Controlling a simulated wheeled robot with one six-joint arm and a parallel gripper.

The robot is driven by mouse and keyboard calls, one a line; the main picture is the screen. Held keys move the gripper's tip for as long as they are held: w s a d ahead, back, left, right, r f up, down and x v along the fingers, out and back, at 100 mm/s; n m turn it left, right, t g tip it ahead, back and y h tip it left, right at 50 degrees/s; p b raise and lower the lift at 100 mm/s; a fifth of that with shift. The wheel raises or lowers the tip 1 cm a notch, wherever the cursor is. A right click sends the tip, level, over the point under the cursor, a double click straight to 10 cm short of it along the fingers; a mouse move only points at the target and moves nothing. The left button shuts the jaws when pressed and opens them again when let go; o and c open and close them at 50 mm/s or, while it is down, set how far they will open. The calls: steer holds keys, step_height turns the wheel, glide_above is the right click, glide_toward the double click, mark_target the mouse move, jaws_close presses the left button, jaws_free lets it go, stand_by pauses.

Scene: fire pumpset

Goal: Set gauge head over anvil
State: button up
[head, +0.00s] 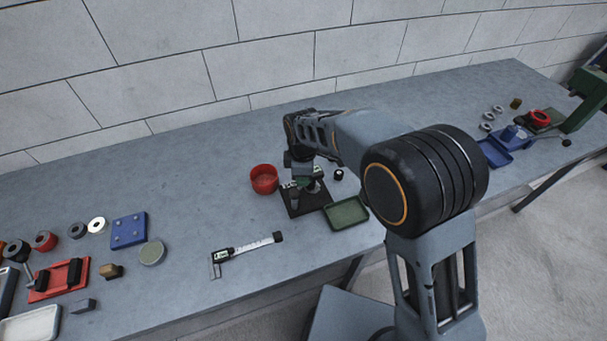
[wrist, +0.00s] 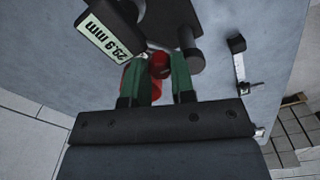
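The gauge stand has a black base plate (head: 301,207) on the bench. My gripper (head: 309,180) is low over it and hides much of the stand in the head view. In the wrist view, the gauge head (wrist: 113,24) is a dark block whose display reads 29.9 mm, at upper left. My gripper (wrist: 162,66) also shows there, its two green fingers close together with a red knob (wrist: 160,63) between their tips. The fingers appear to meet the knob on both sides, so it looks shut on it. I cannot make out the anvil clearly.
A red bowl (head: 264,179) stands just left of the stand. A green tray (head: 346,214) lies close on its right. A digital caliper (head: 247,252) lies in front. A blue block (head: 129,230) and a red holder (head: 59,279) are farther left. The right bench middle is clear.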

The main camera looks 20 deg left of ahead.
steer(key=o, duration=0.4)
step_height(320, 180, up, 14)
steer(key=shift+f, duration=0.1)
stand_by(0.6)
stand_by(0.4)
